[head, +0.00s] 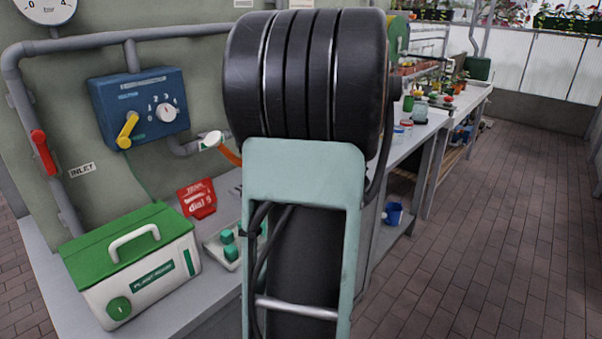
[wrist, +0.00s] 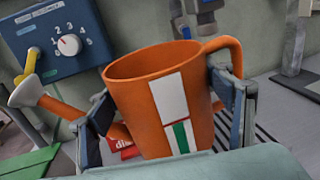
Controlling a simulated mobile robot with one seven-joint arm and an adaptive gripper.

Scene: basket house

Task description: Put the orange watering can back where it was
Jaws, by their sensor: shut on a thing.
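The orange watering can (wrist: 160,100) fills the middle of the wrist view, its open top showing and a white and green label on its side. Its spout points left and its handle is at the right. My gripper (wrist: 163,112) is shut on it, one finger on each side. In the head view my arm hides most of the watering can; only its pale spout end (head: 210,141) and a bit of orange show left of the arm. I cannot tell whether its base touches the counter.
A blue dial box (head: 139,108) with a yellow lever is on the wall. A red "dial 5" card (head: 197,198), a green-lidded box (head: 133,262) and a tray with green knobs (head: 228,246) crowd the counter. A dark nozzle (wrist: 206,18) hangs behind the can. The floor at right is clear.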

